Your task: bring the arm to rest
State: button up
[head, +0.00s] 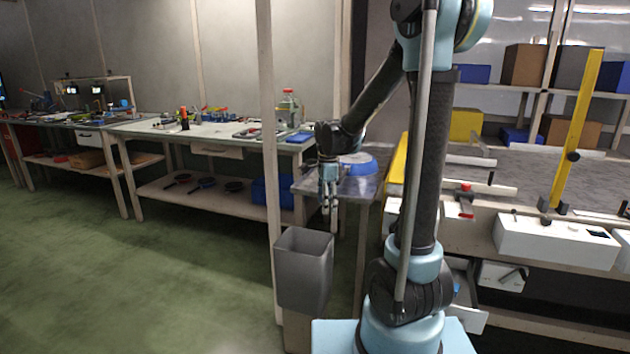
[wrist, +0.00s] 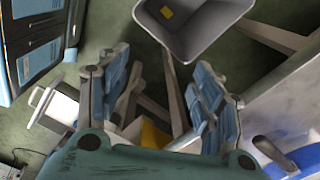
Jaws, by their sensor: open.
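My gripper (head: 329,205) hangs pointing down at the end of my arm, just above and behind the rim of a grey bin (head: 304,268) in the head view. In the wrist view my gripper (wrist: 160,90) is open, its two fingers spread wide with nothing between them. The grey bin (wrist: 195,45) shows at the top of the wrist view, with a small yellow thing (wrist: 167,13) inside.
A metal side table (head: 350,186) with a blue object (head: 357,163) stands close behind my gripper. A wooden post (head: 268,130) rises left of the bin. Workbenches (head: 215,130) line the back left. A shelf unit (head: 475,235) stands right. Green floor is free at left.

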jog(key=s+d+f+n+t, duration=0.1)
jog(key=s+d+n, duration=0.6)
jog(key=s, duration=0.6)
jog(key=s+d+f+n, duration=0.1)
jog(key=s+d+n, duration=0.7)
jog(key=s, duration=0.5)
jog(key=shift+f+n+t, duration=0.25)
jog(key=shift+n+t, duration=0.15)
jog(key=shift+s+f, duration=0.25)
jog(key=shift+s, duration=0.1)
jog(key=shift+c, duration=0.2)
